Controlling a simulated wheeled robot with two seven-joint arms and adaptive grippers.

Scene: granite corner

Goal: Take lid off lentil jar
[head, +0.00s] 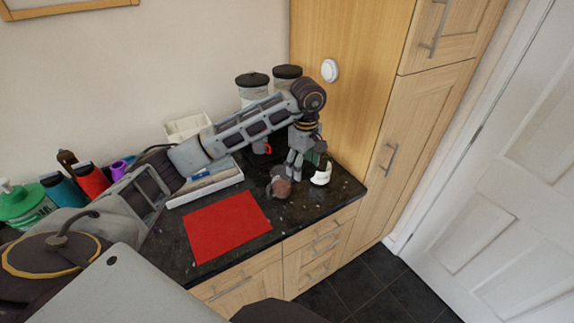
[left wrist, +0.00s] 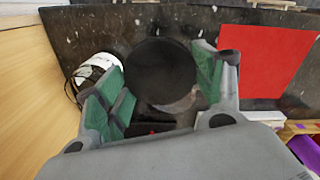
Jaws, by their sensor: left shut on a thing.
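The lentil jar (head: 281,188) stands on the dark granite counter, near its front edge and right of the red mat. It is small, with reddish-brown contents. My left gripper (head: 294,166) reaches down over it from above. In the left wrist view, the round black lid (left wrist: 160,70) lies between the green-padded fingers of my left gripper (left wrist: 160,88), which are shut on it. A little of the jar's clear side (left wrist: 186,103) shows below the lid. Whether the lid still sits on the jar I cannot tell. My right gripper is not in view.
A white object (head: 321,175) stands close right of the jar. The red mat (head: 227,226) lies flat to the left. Dark-lidded canisters (head: 252,80) stand behind my arm. Several bottles (head: 91,179) crowd the left; a tall wooden cabinet (head: 345,115) bounds the right.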

